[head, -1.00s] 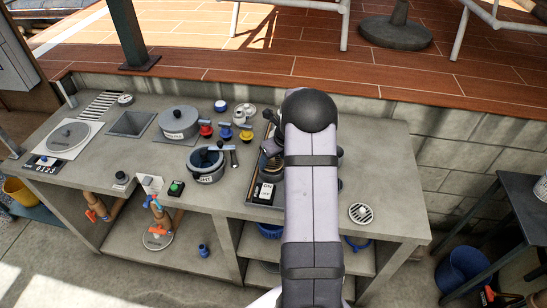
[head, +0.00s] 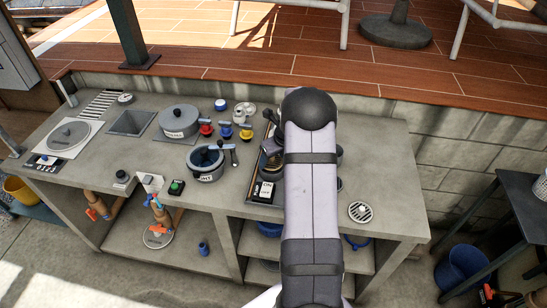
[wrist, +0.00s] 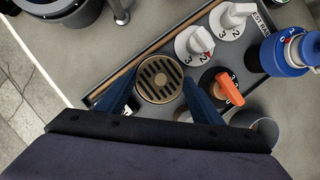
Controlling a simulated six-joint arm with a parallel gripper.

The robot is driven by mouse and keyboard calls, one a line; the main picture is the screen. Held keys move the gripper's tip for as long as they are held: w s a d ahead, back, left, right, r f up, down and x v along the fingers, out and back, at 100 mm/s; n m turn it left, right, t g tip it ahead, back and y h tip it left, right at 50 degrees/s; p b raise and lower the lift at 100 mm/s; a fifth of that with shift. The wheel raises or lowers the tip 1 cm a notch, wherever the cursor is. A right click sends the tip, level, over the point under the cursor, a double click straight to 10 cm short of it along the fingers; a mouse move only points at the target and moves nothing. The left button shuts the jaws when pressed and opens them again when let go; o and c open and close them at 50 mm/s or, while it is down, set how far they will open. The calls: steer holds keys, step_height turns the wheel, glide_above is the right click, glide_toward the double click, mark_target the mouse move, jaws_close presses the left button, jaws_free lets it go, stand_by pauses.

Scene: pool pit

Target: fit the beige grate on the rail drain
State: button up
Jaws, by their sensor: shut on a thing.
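The beige grate (wrist: 160,79) is a round slotted disc with a tan rim, seen from above in the wrist view. My gripper (wrist: 156,86) has its two blue fingers on either side of the grate and is shut on it. The grate appears over the wood-edged dark tray (wrist: 100,98); its height above the tray is hard to tell. I cannot pick out the rail drain for certain; it may be hidden under the grate or behind my arm. In the head view my arm covers most of the gripper area.
White dials (wrist: 194,44), an orange-handled dial (wrist: 229,89) and a blue capped fitting (wrist: 287,52) stand close to the grate. A dark pot (head: 205,163) stands left of the tray. A pale round grate (head: 361,212) lies on the clear right side of the counter.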

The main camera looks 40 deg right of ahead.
steer(key=shift+f, duration=0.2)
steer(key=shift+f, duration=0.35)
steer(key=shift+s+f, duration=0.15)
stand_by(0.7)
